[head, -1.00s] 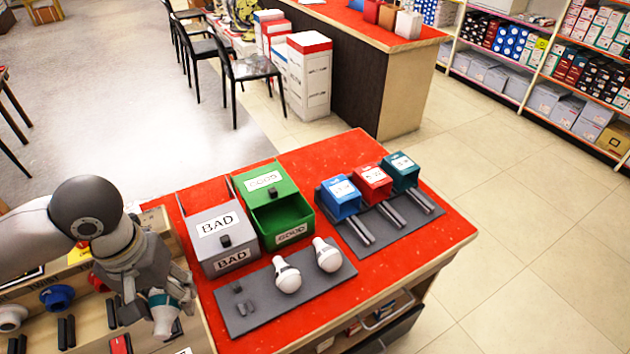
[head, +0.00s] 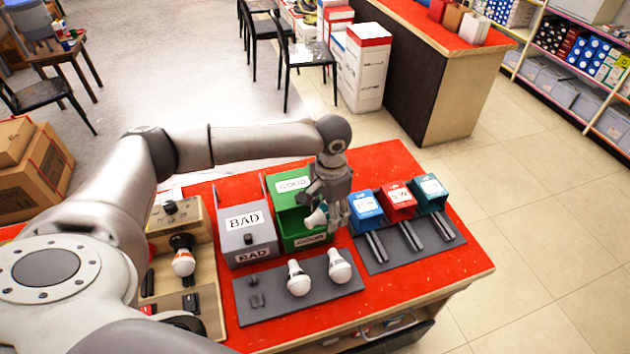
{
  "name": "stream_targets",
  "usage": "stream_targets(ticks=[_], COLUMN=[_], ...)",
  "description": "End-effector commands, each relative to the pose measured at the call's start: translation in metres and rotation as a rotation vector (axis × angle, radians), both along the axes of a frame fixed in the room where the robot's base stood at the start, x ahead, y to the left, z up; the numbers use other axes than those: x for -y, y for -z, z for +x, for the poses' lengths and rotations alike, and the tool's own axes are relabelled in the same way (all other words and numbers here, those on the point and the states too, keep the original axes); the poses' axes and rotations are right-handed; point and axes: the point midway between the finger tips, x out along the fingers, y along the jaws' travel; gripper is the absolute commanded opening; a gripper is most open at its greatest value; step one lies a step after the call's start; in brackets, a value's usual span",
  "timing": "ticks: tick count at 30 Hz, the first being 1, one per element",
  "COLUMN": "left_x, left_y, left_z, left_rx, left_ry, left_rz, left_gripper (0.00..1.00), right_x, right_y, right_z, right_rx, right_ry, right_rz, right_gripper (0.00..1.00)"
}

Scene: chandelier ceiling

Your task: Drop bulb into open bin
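My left gripper (head: 331,213) is over the right part of the green GOOD bin (head: 304,241), pointing down. The green bin's front compartment is open at the top, partly hidden by my gripper. The grey BAD bin (head: 246,236) stands just left of it, with its front looking closed. My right gripper is not in view.
Blue, red (head: 398,200) and teal boxes stand to the right on the red table.

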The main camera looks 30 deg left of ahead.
Motion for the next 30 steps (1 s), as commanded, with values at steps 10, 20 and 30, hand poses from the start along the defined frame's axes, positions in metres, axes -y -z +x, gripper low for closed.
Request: stream_targets(ticks=[10, 20, 30], left_x=[-0.062, -0.071, -0.071], left_y=[0.021, 0.036, 0.068], left_z=[0.033, 0.036, 0.036], left_rx=[0.007, 0.011, 0.012], left_ry=[0.238, 0.281, 0.281], left_rz=[0.018, 0.019, 0.020], left_gripper=[0.23, 0.23, 0.23], right_x=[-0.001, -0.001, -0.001], right_y=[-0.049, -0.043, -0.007], right_z=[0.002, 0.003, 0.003], right_rx=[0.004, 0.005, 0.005], right_ry=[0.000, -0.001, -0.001], right_rz=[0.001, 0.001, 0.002], right_gripper=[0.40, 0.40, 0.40])
